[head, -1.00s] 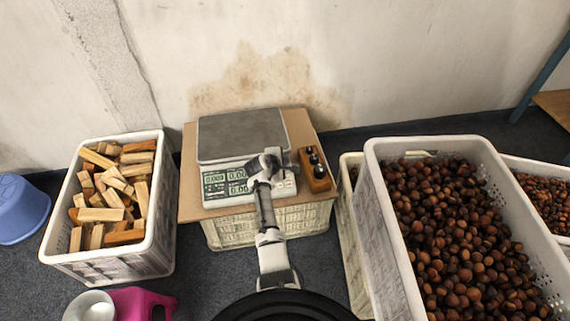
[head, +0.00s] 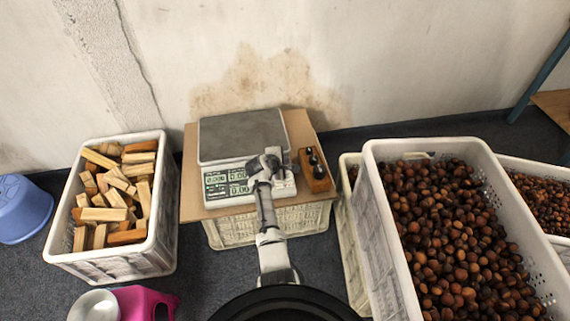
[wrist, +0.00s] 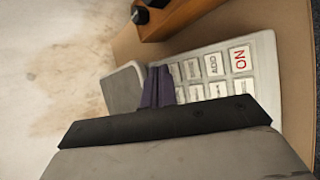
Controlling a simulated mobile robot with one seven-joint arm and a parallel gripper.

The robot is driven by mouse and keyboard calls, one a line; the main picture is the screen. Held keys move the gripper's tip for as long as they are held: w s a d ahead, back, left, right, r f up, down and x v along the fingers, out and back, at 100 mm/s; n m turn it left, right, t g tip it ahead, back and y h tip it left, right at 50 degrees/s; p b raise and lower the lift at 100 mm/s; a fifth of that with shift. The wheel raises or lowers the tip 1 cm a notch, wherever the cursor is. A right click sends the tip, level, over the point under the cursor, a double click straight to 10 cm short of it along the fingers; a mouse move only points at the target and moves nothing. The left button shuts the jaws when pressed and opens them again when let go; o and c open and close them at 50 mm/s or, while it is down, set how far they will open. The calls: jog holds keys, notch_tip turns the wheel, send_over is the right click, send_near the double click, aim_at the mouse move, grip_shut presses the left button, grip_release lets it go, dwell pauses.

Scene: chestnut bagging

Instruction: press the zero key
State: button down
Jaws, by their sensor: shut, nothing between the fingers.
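The scale (head: 242,138) has a grey weighing plate and a white front panel with a green-lit display (head: 226,183) showing digits too small to read surely. My gripper (head: 272,162) is over the right part of that panel, hiding some of it. In the wrist view the shut, empty fingers (wrist: 157,88) are at the keypad (wrist: 215,75), beside the far end of its key rows. The ON key (wrist: 240,58) and ADD key (wrist: 213,64) are readable. The zero key cannot be made out; some keys are hidden by my gripper. I cannot tell whether the fingertips touch a key.
The scale stands on a brown board (head: 192,190) over a crate (head: 225,232). A wooden block with dark knobs (head: 314,170) is just right of the panel. A crate of wood pieces (head: 160,235) is at left, a crate of chestnuts (head: 375,190) at right.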

jog(key=shift+s+d+r+p, duration=0.1)
jog(key=shift+s+r+p, duration=0.15)
jog(key=shift+r+p, duration=0.65)
jog(key=shift+s+r+p, duration=0.25)
jog(key=shift+r+p, duration=0.4)
jog(key=shift+p, duration=0.35)
jog(key=shift+s+d+r+p, duration=0.1)
jog(key=shift+s+r+p, duration=0.15)
jog(key=shift+r+p, duration=0.65)
jog(key=shift+a+f, duration=0.1)
